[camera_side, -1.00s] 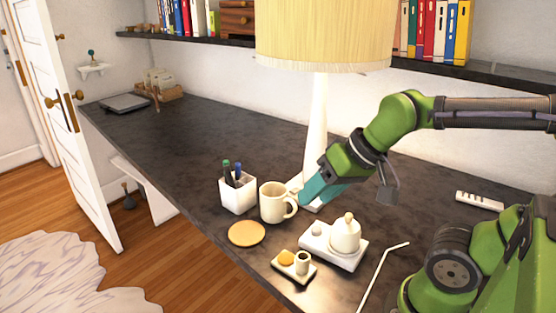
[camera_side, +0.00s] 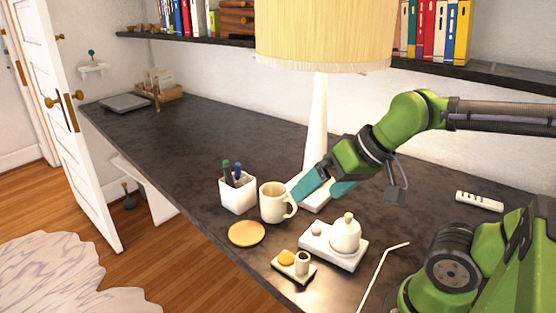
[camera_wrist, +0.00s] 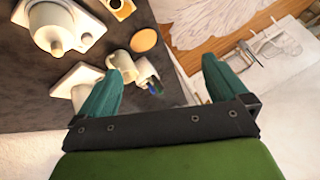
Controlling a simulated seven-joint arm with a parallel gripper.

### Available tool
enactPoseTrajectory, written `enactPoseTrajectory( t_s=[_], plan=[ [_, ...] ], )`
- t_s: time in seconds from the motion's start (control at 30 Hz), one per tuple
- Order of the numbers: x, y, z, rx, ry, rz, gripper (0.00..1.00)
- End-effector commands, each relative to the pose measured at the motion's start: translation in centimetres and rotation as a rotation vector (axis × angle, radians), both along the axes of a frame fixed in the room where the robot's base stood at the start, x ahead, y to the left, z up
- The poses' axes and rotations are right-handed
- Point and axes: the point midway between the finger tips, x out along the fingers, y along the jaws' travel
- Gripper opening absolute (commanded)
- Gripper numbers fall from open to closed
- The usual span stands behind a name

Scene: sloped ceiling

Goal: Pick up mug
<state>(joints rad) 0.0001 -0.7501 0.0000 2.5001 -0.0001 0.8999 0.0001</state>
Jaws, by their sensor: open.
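The cream mug (camera_side: 272,203) stands upright on the dark desk in the side view, its handle on the right side. In the wrist view the mug (camera_wrist: 122,64) shows just beyond the left finger, which hides part of it. My gripper (camera_side: 325,188) is open and empty, with teal fingers apart. It is above and to the right of the mug, close to the handle, in front of the lamp base. In the wrist view my gripper (camera_wrist: 160,80) has its fingers wide apart, with the mug nearer the left one.
A white pen holder (camera_side: 238,193) stands close left of the mug. An orange-tan coaster (camera_side: 246,233), a white tray with a teapot (camera_side: 345,235) and a small tray (camera_side: 293,268) are in front. The lamp (camera_side: 316,120) rises behind. The desk's far left is mostly clear.

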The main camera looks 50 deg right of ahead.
Motion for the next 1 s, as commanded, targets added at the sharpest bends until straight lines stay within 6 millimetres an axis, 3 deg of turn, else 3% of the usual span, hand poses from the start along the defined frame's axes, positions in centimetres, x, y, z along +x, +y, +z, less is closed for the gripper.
enactPoseTrajectory(
  t_s=[0.2, 0.33, 0.57, 0.83, 1.0],
  plan=[
    [0.3, -0.5, -0.7, 0.000, 0.030, -0.021, 1.00],
    [2.0, -2.0, -1.9, 0.003, 0.111, -0.074, 1.00],
    [8.7, -7.0, -4.4, -0.071, 0.225, -0.044, 1.00],
    [15.9, -13.5, -8.2, -0.219, 0.254, 0.177, 1.00],
    [18.1, -14.6, -7.3, -0.328, 0.193, 0.329, 1.00]
  ],
)
